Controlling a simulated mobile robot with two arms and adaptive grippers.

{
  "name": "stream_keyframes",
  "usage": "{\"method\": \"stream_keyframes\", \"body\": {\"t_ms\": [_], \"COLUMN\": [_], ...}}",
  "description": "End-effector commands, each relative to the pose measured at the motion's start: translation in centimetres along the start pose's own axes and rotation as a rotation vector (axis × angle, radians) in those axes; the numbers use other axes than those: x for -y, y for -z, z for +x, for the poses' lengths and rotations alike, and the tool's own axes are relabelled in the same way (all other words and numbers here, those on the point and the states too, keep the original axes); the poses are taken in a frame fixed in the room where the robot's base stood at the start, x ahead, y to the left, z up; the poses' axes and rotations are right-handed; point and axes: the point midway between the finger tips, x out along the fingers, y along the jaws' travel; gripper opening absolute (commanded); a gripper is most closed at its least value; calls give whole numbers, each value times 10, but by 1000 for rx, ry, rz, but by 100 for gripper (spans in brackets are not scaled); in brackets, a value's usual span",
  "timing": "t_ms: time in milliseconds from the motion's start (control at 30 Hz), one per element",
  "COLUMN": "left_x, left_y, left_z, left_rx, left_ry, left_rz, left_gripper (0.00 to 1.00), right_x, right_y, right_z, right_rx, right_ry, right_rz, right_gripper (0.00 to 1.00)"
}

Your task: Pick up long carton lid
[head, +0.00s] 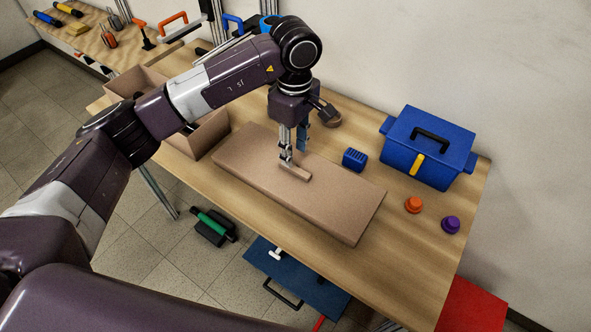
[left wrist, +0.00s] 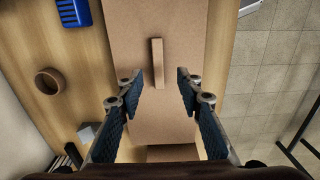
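The long carton lid (head: 335,208) is a flat brown slab lying across the middle of the wooden table, with a raised bar handle (head: 294,173) on top. It fills the middle of the left wrist view (left wrist: 180,40), where the handle (left wrist: 157,65) stands out. My left gripper (head: 295,152) points down over the lid, close to the handle. In the left wrist view my left gripper (left wrist: 159,80) is open and empty, its blue-padded fingers apart and the handle in line with the gap. Whether a finger touches the lid is unclear. My right gripper is not in view.
An open brown carton (head: 205,133) stands left of the lid, partly behind my arm. A blue ribbed block (head: 354,159), a brown bowl (left wrist: 47,82), a blue toolbox (head: 428,148), an orange knob (head: 413,205) and a purple knob (head: 450,224) stand beyond it.

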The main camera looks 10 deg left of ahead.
Motion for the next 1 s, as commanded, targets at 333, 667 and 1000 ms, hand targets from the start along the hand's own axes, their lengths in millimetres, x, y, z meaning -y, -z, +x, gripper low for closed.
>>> {"method": "stream_keyframes", "body": {"t_ms": [333,667,1000], "left_x": [-2,-3,-3], "left_y": [0,0,0], "left_z": [39,64,63], "left_rx": [5,5,5], "left_ry": [4,-2,-2], "left_rz": [-1,1,1], "left_gripper": [33,33,7], "right_x": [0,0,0], "right_y": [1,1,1], "right_z": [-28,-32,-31], "right_rx": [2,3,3], "right_ry": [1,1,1], "right_rz": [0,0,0], "right_gripper": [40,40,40]}}
